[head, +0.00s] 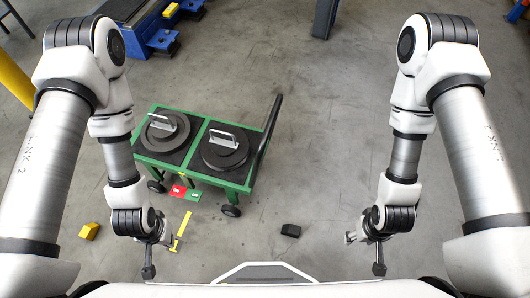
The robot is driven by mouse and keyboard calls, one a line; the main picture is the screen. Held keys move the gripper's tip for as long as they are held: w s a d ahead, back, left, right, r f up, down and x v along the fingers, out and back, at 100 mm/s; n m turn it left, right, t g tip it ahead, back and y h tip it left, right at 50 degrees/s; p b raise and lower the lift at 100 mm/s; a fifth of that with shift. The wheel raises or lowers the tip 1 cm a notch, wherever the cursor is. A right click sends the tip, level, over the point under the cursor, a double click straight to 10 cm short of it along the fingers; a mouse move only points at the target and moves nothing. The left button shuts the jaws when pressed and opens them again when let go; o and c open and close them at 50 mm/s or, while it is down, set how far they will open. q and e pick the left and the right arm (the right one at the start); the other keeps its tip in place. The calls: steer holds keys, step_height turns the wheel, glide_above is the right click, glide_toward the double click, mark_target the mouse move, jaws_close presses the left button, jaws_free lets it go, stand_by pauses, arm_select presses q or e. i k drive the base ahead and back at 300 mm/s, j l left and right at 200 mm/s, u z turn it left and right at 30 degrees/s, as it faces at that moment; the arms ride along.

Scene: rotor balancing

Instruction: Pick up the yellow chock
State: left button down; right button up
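The yellow chock (89,231) is a small block lying on the floor at the lower left in the head view, to the left of my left gripper and apart from it. My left gripper (158,255) hangs down with its two fingers spread, open and empty. My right gripper (365,254) is also open and empty, at the lower right. A black chock-like block (291,230) lies on the floor between the two grippers, nearer the right one.
A green cart (195,172) with a handle bar carries two dark discs with grips, ahead of me. A blue machine (150,30) stands at the back left. Floor on the right is clear.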

mark_target(88, 232)
steer(key=u, duration=2.15)
steer(key=i+j+z, duration=0.45)
steer(key=i, duration=0.35)
steer(key=i+j+z, duration=0.45)
steer(key=i+j, duration=0.25)
steer(key=i, duration=0.05)
